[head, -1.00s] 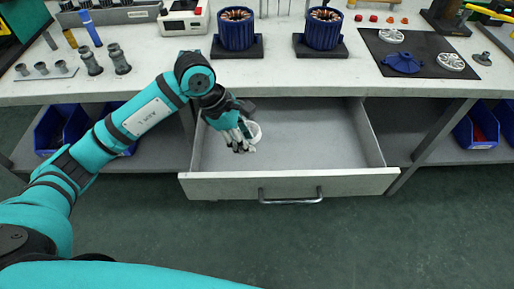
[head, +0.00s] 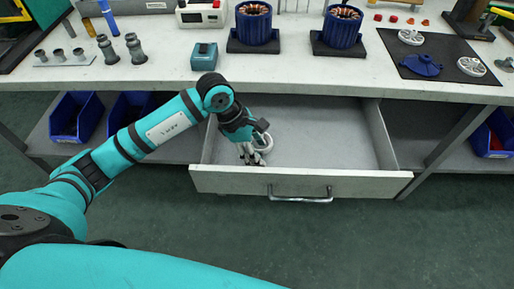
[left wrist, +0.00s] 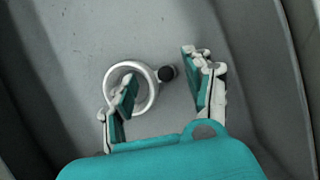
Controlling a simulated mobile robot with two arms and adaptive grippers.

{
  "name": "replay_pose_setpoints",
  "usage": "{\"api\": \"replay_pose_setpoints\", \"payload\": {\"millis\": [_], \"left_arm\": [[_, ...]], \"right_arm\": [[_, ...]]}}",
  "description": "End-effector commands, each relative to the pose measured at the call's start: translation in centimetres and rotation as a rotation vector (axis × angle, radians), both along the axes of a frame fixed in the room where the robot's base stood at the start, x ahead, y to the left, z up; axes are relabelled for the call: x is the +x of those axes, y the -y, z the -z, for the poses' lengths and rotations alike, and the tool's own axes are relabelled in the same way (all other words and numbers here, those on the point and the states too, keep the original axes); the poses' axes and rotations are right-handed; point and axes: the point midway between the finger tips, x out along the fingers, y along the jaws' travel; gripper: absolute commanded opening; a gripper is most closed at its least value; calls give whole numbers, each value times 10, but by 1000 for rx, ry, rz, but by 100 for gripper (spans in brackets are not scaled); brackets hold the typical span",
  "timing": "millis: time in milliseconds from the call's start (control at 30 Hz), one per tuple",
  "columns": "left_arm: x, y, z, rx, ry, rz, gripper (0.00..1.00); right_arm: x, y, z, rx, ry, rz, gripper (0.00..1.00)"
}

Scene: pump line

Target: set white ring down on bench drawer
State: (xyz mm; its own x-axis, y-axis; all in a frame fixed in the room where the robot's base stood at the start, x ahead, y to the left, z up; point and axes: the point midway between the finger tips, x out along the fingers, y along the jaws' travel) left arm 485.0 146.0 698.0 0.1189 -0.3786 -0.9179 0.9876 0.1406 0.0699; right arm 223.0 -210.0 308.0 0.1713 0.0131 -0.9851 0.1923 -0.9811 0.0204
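The white ring (head: 270,144) is inside the open bench drawer (head: 330,150), near its left side. In the left wrist view the ring (left wrist: 153,100) appears flat on the grey drawer floor, with a dark round knob (left wrist: 166,73) at its right side. My left gripper (head: 252,152) reaches down into the drawer. In the left wrist view its fingers (left wrist: 162,75) are wide apart; one overlaps the ring's opening and the other stands clear to the right. The ring's right side lies between them, apparently not gripped. My right gripper is out of view.
The bench top (head: 290,75) is above the drawer, with a teal box (head: 204,56) and two blue copper-wound parts (head: 253,25) on it. The drawer's front panel with its handle (head: 300,194) faces me. The drawer's middle and right are empty.

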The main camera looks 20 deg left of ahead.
Motion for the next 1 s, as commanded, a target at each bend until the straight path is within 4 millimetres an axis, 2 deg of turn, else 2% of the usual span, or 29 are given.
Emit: {"api": "replay_pose_setpoints", "payload": {"millis": [267, 367, 800, 1000], "left_arm": [[0, 0, -1, 0, 1, 0, 54], [0, -4, -9, 1, 3, 0, 54], [-10, -37, -88, 3, 5, -1, 54], [-13, -44, -108, 0, 2, -1, 54]], "right_arm": [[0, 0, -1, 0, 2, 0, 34], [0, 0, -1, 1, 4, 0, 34], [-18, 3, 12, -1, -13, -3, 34], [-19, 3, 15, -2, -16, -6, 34]]}}
